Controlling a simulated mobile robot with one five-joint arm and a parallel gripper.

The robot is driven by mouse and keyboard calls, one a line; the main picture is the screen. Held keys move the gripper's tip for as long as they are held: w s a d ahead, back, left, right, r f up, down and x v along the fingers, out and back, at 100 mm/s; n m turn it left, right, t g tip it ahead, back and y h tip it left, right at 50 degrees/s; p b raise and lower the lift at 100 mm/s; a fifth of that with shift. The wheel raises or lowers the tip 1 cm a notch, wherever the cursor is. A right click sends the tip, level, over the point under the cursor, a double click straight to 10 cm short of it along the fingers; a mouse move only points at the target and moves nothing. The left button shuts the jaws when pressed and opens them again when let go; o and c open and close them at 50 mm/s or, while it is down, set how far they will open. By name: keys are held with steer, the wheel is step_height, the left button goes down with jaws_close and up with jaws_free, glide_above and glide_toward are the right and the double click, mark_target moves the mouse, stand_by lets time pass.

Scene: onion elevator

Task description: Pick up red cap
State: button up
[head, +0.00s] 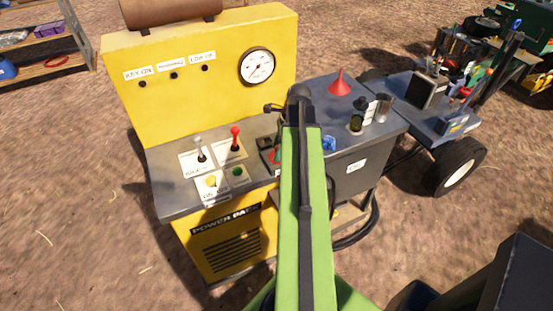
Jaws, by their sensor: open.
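I cannot clearly pick out a red cap. A red cone-shaped piece (340,83), like a funnel, stands on top of the grey box (372,155) right of the yellow power pack. A small red patch (275,156) shows at the left edge of my arm, on the counter; most of it is hidden and I cannot tell what it is. My green arm rises through the middle of the view and hides part of the counter and grey box. I cannot make out my gripper; it seems to be behind the arm.
The yellow power pack (225,250) has a gauge (257,66), a red-knobbed lever (235,138) and a white-knobbed lever. A dark bottle (357,118), metal cup (384,107) and blue piece (329,143) are on the grey box. A wheeled cart (440,118) stands right; bare dirt lies left.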

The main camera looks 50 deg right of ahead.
steer(key=shift+r, duration=0.1)
jaws_close()
steer(key=shift+r, duration=0.1)
